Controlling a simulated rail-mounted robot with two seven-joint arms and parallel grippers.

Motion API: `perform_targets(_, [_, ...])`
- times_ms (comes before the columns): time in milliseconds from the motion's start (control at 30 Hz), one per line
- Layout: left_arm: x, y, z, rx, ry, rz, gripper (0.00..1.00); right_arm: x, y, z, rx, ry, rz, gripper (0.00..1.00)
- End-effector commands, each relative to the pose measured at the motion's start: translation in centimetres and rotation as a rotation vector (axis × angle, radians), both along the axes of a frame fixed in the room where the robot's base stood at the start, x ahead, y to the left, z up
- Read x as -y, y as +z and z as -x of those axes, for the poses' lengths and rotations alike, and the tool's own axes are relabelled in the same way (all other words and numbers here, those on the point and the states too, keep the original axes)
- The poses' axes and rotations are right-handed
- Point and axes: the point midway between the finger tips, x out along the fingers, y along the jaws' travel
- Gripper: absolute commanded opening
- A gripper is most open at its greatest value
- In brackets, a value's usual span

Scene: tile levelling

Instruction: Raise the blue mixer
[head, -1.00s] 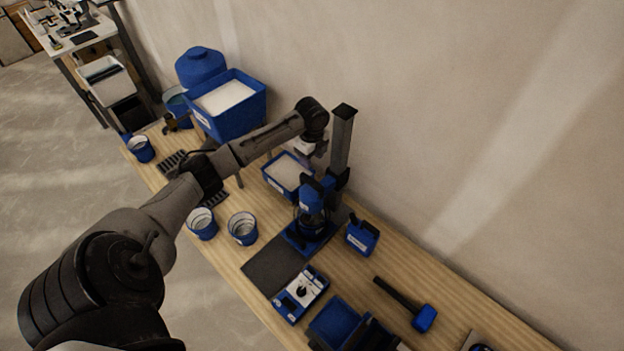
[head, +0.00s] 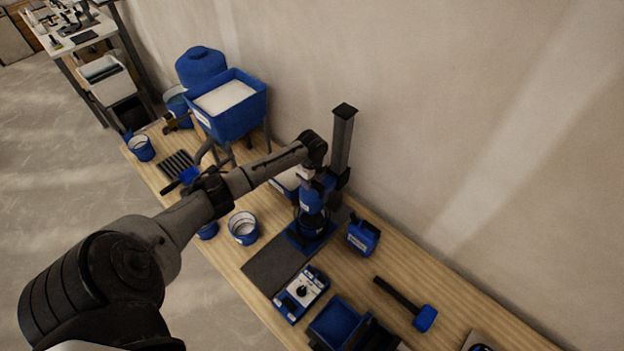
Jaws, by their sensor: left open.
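The blue mixer (head: 313,200) sits on a dark upright column (head: 343,140) at the back of the bench, in the middle of the head view. Its lower end is down at a dark vessel on a blue base (head: 311,232). My left arm reaches in from the left, and its wrist bends down beside the column. My left gripper (head: 305,177) is open at the upper left part of the mixer. Its fingers are small and partly hidden, and I cannot tell whether they touch the mixer. My right gripper is not in view.
A tub of white powder (head: 284,184) is partly behind my forearm. A large blue hopper (head: 237,122) stands further left. A blue bucket (head: 243,228), a control box (head: 301,294), a blue canister (head: 362,237) and a mallet (head: 424,318) lie around the mixer. The wall is close behind.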

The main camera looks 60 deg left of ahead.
Motion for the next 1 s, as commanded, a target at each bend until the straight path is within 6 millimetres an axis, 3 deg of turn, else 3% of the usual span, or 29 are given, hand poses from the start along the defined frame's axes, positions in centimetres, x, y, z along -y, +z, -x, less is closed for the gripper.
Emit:
perform_targets(167, [0.01,0.01,-0.01,0.0,0.0,0.0,0.49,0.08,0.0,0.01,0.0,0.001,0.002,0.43])
perform_targets(667, [0.01,0.04,0.0,0.0,0.0,0.0,0.01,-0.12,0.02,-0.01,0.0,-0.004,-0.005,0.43])
perform_targets(1000, [0.0,0.24,0.0,0.0,0.0,0.0,0.0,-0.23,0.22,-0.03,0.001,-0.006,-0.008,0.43])
